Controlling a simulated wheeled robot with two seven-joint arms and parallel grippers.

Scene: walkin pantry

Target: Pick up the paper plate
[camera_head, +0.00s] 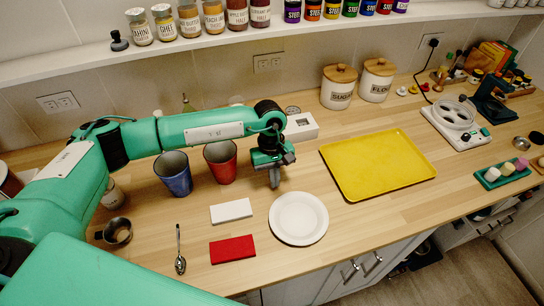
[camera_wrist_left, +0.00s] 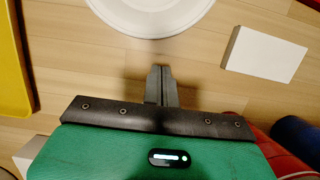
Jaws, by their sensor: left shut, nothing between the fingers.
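The paper plate (camera_head: 298,218) is white and round and lies flat on the wooden counter, right of centre and near the front edge. In the left wrist view the plate (camera_wrist_left: 150,14) is cut off by the top edge. My left gripper (camera_head: 275,184) is just behind the plate, pointing down. In the left wrist view its fingers (camera_wrist_left: 161,72) are together with nothing between them, and a strip of bare wood separates them from the plate. My right gripper is in neither view.
A yellow tray (camera_head: 377,164) lies to the right. A spoon (camera_head: 179,250) lies at front left.

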